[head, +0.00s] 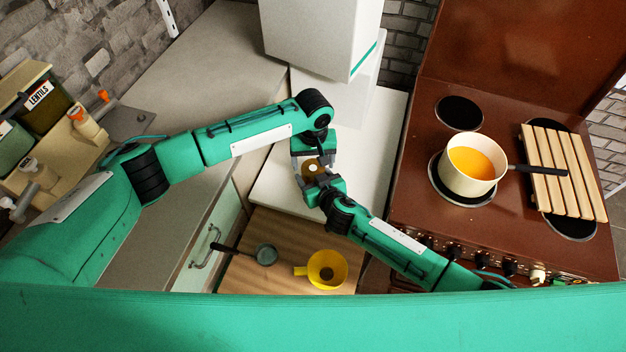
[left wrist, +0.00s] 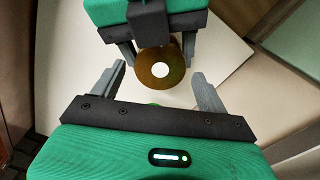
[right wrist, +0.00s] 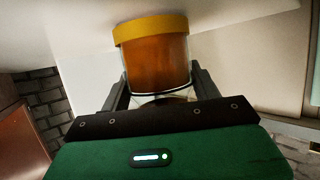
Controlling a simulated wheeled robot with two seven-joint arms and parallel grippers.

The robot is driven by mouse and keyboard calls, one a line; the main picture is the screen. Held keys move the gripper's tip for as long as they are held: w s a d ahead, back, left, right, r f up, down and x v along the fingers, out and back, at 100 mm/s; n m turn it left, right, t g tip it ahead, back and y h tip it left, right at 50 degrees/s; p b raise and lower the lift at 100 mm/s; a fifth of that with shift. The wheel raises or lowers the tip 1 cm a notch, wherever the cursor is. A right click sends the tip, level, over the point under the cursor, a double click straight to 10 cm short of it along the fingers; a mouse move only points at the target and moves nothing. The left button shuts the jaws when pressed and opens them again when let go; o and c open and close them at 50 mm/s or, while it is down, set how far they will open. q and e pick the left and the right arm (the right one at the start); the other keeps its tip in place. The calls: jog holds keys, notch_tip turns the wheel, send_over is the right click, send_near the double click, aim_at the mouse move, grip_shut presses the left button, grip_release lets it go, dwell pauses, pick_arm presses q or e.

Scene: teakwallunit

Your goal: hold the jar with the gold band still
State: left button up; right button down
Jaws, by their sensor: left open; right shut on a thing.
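The jar with the gold band (right wrist: 157,66) holds amber-brown contents, and its gold band (right wrist: 150,28) shows in the right wrist view. My right gripper (head: 316,177) is shut on the jar, with a finger on each side of it. In the left wrist view the jar shows its round brown-gold end (left wrist: 158,84) with a white dot. My left gripper (head: 309,160) is open, its fingers spread on either side of the jar's near end with gaps showing. In the head view the grippers hide most of the jar.
A brown stove (head: 419,186) at right carries a cream pot (head: 467,187) of orange liquid and a slatted wooden rack (head: 563,172). A shelf at left holds a lentils container (head: 42,104) and bottles.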

pick_arm(q)
jog(key=shift+f, duration=0.75)
jog(key=c, duration=1)
jog(key=shift+c, duration=0.3)
jog(key=shift+m, duration=1.7)
jog(key=o, duration=1.1)
